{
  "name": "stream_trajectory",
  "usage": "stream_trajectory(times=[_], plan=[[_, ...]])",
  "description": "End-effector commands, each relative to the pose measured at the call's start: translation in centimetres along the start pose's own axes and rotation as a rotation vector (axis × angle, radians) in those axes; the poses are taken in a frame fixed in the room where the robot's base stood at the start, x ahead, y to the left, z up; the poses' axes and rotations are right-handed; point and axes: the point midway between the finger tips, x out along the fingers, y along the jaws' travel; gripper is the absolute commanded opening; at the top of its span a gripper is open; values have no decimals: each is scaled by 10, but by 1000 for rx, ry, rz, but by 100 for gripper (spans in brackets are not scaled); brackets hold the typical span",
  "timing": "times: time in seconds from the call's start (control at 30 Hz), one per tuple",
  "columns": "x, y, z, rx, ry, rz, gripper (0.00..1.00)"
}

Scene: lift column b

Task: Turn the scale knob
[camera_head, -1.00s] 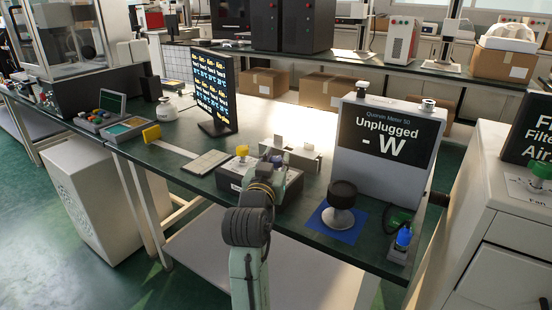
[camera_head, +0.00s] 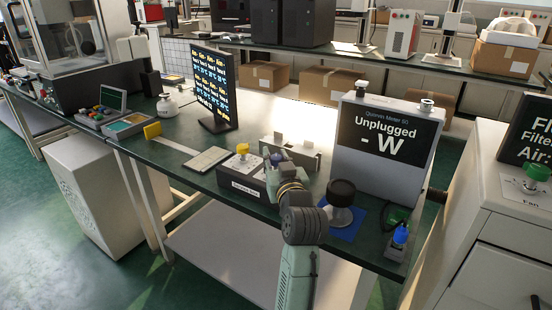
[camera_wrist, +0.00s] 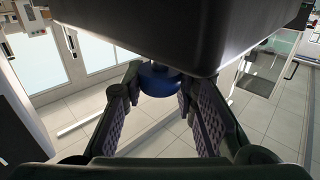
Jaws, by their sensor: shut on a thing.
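A dark box (camera_head: 241,187) with a white label on its front stands near the bench's front edge in the head view. A yellow knob (camera_head: 243,149) sits on its top left. A blue knob (camera_head: 276,158) is on its right part, mostly hidden by my gripper (camera_head: 274,169). In the wrist view the blue knob (camera_wrist: 158,80) is against the dark box (camera_wrist: 185,30), between the fingers of my gripper (camera_wrist: 158,88). My gripper is shut on this blue knob. The knob's markings and turn angle cannot be made out.
A black round-topped object (camera_head: 341,193) on a blue mat (camera_head: 345,231) stands close right of my arm. A grey meter reading "Unplugged - W" (camera_head: 386,145) is behind it. A flat pale plate (camera_head: 208,159) and a dark screen (camera_head: 212,90) stand left.

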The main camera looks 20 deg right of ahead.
Motion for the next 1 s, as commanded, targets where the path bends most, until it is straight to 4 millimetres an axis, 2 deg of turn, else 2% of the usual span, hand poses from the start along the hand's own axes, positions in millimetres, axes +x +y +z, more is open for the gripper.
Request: stream_trajectory(times=[0.27,0.3,0.57,0.87,1.0], plan=[[0,0,0,0,-1,1,0],[0,0,0,0,-1,1,29],[0,0,0,0,-1,1,46],[0,0,0,0,-1,1,47],[-10,1,0,1,-1,2,47]])
